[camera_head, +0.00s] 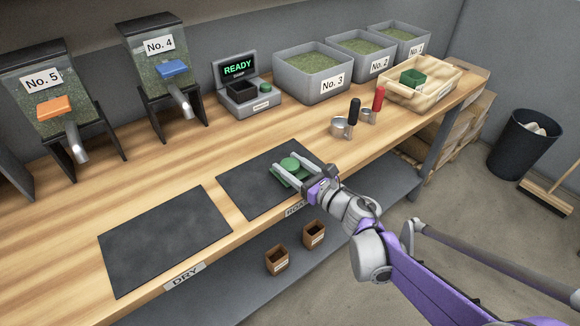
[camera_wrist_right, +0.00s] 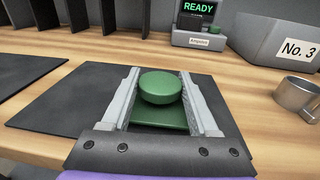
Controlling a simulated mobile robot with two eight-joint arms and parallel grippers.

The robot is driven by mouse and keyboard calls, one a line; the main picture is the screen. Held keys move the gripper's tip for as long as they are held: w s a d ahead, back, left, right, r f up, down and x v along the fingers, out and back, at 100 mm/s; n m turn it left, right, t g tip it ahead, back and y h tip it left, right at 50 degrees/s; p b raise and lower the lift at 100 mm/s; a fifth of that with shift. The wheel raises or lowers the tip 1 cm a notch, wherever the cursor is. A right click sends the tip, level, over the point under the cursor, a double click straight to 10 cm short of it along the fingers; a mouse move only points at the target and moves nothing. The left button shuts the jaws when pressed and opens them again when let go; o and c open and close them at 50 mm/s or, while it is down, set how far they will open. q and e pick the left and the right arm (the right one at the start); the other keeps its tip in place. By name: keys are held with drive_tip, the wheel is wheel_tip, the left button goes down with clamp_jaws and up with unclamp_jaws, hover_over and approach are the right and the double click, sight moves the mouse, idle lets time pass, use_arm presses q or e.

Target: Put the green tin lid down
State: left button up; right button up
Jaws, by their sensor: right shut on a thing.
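The green tin lid (camera_head: 290,163) is a flat green plate with a thick round knob on top. My right gripper (camera_head: 278,169) is shut on the lid, with one pale finger along each side. It also shows in the right wrist view, where the lid's round knob (camera_wrist_right: 161,87) stands up between the fingers. The lid is over the dark mat (camera_head: 232,180) on the right, labelled with a partly covered sign. I cannot tell whether it touches the mat or hangs just above it. My left gripper is not in view.
Another dark mat (camera_head: 165,240), by the DRY label, lies to the left. A scale (camera_head: 247,97) reading READY, grey bins (camera_head: 310,83), metal scoops (camera_head: 340,128) and a wooden crate (camera_head: 433,98) with a green tin (camera_head: 411,77) stand behind and right. Bare wood surrounds the mats.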

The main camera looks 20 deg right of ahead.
drive_tip(key=shift+r, duration=0.1)
drive_tip(key=o, duration=1.3)
drive_tip(key=shift+o, duration=0.2)
